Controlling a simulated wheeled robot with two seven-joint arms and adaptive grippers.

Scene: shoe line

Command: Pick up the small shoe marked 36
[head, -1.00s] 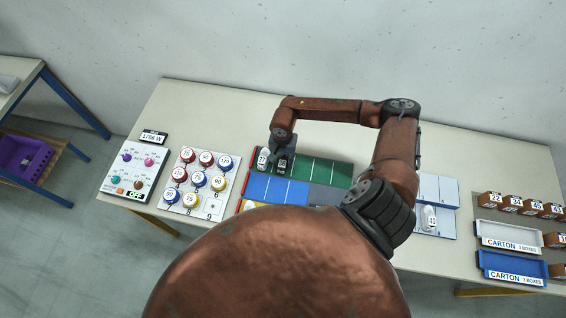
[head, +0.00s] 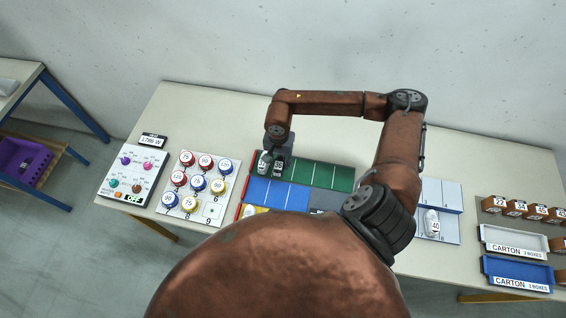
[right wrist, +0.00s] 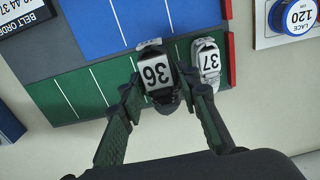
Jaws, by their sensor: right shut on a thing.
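The small dark shoe marked 36 (right wrist: 157,75) sits between the fingers of my right gripper (right wrist: 157,100) in the right wrist view, its white label facing the camera. My right gripper (head: 277,150) is shut on it, at the left end of the green lane (head: 316,177) in the head view. The shoe (head: 279,166) shows just below the gripper there. I cannot tell whether it touches the lane. A white shoe marked 37 (right wrist: 207,62) stands close beside it, outside the fingers. My left gripper is not in view.
A red edge strip (right wrist: 231,60) lies just beyond the 37 shoe. A blue lane (head: 276,191) runs in front of the green one. A board of numbered round pieces (head: 198,184) is to the left. A white shoe marked 40 (head: 432,222) and carton trays (head: 514,238) are to the right.

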